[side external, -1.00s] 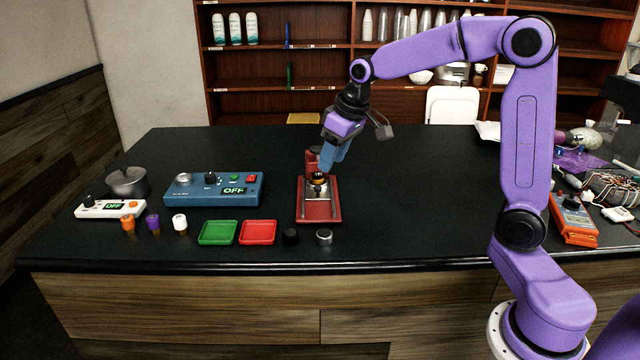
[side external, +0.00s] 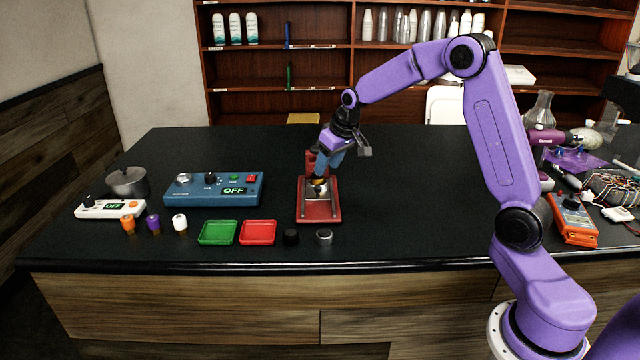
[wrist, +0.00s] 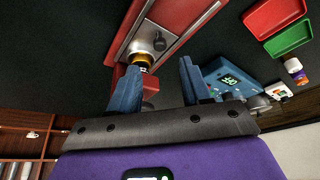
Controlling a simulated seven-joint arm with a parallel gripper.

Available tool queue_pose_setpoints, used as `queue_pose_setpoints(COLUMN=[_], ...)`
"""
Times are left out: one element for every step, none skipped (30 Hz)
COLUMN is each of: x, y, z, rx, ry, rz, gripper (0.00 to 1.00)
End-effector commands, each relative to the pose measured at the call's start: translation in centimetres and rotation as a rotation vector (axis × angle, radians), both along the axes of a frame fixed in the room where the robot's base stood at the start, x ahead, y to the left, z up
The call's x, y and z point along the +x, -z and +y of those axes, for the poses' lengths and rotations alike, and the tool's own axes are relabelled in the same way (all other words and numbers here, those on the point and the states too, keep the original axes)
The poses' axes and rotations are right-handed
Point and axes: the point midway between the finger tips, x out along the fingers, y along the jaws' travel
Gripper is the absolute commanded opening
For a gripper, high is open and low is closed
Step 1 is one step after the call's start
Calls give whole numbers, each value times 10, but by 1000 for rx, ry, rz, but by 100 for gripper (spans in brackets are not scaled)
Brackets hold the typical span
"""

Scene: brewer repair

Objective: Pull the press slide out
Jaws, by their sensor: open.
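The press (side external: 334,209) is a red base with metal rails and a red upright block at its back, standing mid-counter. Its slide (side external: 317,188) carries a dark knob and a brass-coloured part between the rails. In the wrist view the slide's metal plate with a dark knob (wrist: 159,43) and the brass part (wrist: 142,60) show just beyond my fingertips. My gripper (side external: 323,173) points down at the back of the press. In the wrist view my blue fingers (wrist: 157,78) are open, apart, with the brass part near the gap between their tips. I cannot tell whether they touch it.
A blue control box (side external: 214,198) reading OFF stands to the left. A green tray (side external: 218,232), a red tray (side external: 258,232) and two knobs (side external: 324,236) lie near the front edge.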

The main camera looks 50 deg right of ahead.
Motion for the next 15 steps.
queue_pose_setpoints(x=[4,6,8,10,12,15,17,19,20,22,24,25,27,28,29], y=[10,15,22,27,31,37,41,46,51,54,58,61,64,66,68], z=[0,0,0,0,0,0,0,0,0,0,0,0,0,0,0], rx=[0,0,0,0,0,0,0,0,0,0,0,0,0,0,0], ry=[0,1,1,0,0,0,0,0,0,0,1,1,1,1,1], rz=[3,3,3,2,3,3,2,2,2,1,1,0,0,1,0], gripper=[48,48,48,48,48,48,48,48,48,48,48,48,48,48,48])
